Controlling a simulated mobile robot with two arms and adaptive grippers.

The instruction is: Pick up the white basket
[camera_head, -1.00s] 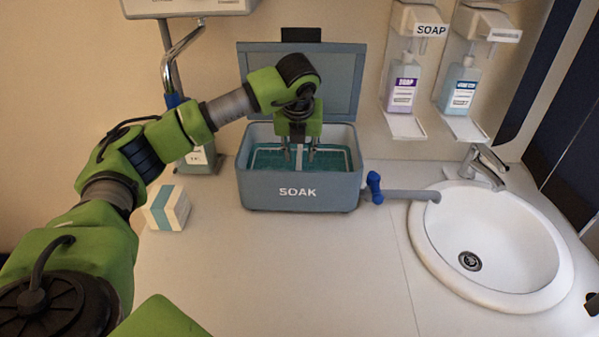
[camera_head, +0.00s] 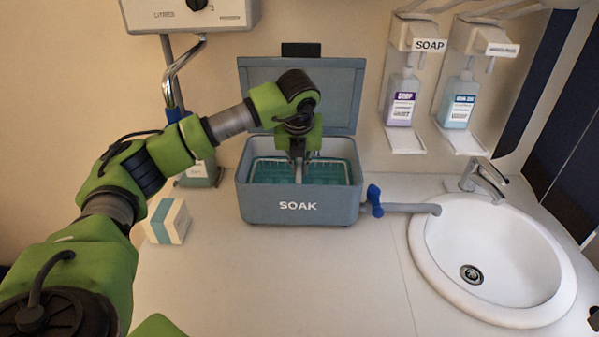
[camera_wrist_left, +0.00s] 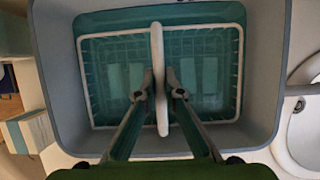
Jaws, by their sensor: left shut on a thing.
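The white basket (camera_wrist_left: 210,34) is a wire basket with a central handle (camera_wrist_left: 157,60). It sits inside the grey SOAK box, in teal liquid. In the head view its rim and handle (camera_head: 299,172) show inside the open box. My left gripper (camera_wrist_left: 160,90) reaches down into the box from above, its two fingers on either side of the handle. The fingers are shut on the handle. The basket is still low in the box. My right gripper is in neither view.
The SOAK box (camera_head: 300,208) has its lid (camera_head: 340,90) open at the back and a blue valve (camera_head: 374,200) on its right. A sink (camera_head: 490,250) is at the right. A small carton (camera_head: 167,221) stands left. The front counter is clear.

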